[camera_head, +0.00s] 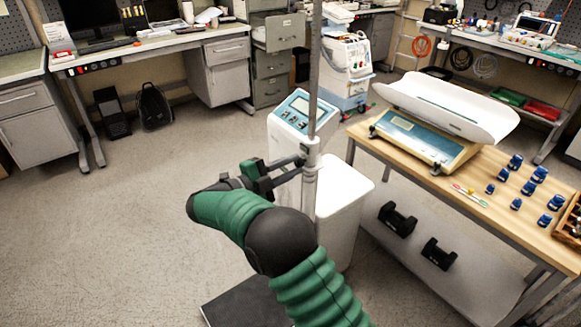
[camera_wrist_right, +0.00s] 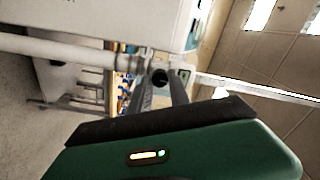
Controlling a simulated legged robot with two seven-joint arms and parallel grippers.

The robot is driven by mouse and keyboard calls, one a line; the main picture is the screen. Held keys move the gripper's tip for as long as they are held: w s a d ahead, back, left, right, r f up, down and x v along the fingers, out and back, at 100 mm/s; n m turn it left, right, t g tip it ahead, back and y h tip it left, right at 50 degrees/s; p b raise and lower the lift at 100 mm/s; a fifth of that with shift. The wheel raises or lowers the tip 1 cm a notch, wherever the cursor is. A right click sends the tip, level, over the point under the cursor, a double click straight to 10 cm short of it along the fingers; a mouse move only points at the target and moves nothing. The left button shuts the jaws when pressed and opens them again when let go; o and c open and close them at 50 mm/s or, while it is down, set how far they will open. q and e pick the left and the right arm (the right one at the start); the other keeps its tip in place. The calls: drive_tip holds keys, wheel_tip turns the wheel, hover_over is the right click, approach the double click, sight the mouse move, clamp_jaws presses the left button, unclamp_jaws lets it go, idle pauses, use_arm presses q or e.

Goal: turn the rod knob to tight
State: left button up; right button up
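The upright metal rod (camera_head: 316,80) stands in the middle of the head view, with a pale collar (camera_head: 311,160) on it. In the right wrist view the rod (camera_wrist_right: 60,48) runs sideways, and a small dark round knob (camera_wrist_right: 160,76) shows at the collar. My right gripper (camera_head: 302,166) reaches the collar from the left. In the wrist view its two fingers (camera_wrist_right: 161,82) are apart, with the knob between their tips. I cannot tell whether they press on it. The knob is not clear in the head view. My left gripper is not in view.
On the right, a wooden table (camera_head: 440,190) carries a baby scale (camera_head: 430,125) and several blue items (camera_head: 514,161). Open floor lies to the left.

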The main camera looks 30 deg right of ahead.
drive_tip(key=o, duration=0.5)
drive_tip(key=shift+w+d+f, duration=0.1)
drive_tip(key=a, duration=0.5)
drive_tip(key=s+a+p, duration=0.1)
drive_tip(key=a, duration=1.1)
drive_tip(key=shift+s, duration=0.15)
